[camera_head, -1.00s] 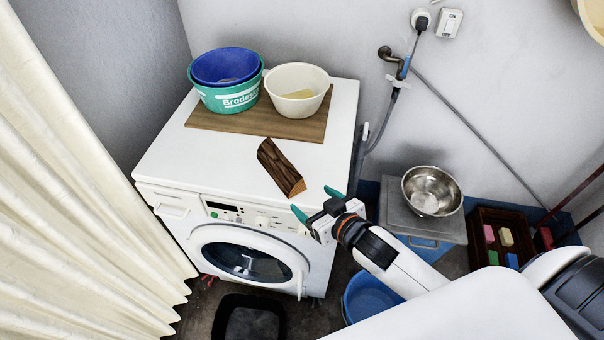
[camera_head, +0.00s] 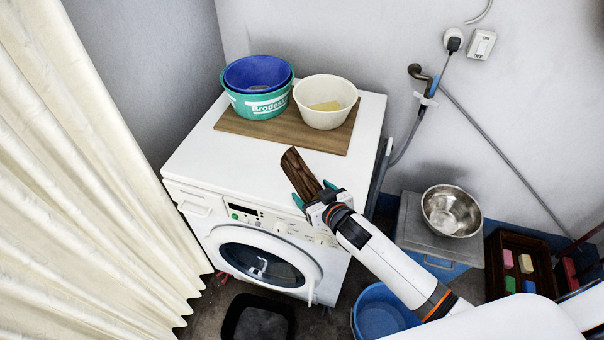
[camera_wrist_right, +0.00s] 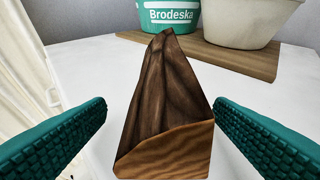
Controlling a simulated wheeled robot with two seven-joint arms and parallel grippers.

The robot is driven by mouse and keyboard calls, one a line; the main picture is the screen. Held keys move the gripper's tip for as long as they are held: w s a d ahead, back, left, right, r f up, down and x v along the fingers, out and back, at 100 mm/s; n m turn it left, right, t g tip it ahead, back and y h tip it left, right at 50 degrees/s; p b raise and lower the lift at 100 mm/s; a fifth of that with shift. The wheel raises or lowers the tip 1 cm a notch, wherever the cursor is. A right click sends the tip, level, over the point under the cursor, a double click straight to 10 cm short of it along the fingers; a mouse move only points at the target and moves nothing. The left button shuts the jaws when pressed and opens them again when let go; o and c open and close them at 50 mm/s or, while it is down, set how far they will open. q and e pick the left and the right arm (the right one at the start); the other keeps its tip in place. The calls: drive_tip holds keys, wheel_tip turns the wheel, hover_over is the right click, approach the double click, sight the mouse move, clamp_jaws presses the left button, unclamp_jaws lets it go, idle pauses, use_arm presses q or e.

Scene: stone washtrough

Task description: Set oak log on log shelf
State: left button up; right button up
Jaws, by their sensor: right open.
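The oak log (camera_head: 299,172), a dark brown split piece with a paler cut end, lies on the white top of the washing machine near its front edge. My right gripper (camera_head: 314,196) is open at the log's near end. In the right wrist view the log (camera_wrist_right: 166,105) stands between the two teal fingers (camera_wrist_right: 158,128), with a visible gap on each side. The wooden board (camera_head: 238,123) behind the log carries the tubs; I cannot tell if it is the log shelf. My left gripper is not in view.
A green tub (camera_head: 258,105) with a blue tub (camera_head: 257,72) in it and a cream tub (camera_head: 325,103) stand behind the log. A steel bowl (camera_head: 451,211) sits on a grey lid at right. A cream curtain (camera_head: 85,170) hangs at left.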

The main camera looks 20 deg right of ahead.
drive_tip(key=shift+w+f, duration=0.1)
drive_tip(key=shift+w, duration=0.15)
drive_tip(key=shift+c, duration=0.6)
drive_tip(key=c, duration=1.2)
drive_tip(key=shift+r, duration=0.2)
drive_tip(key=shift+c, duration=0.8)
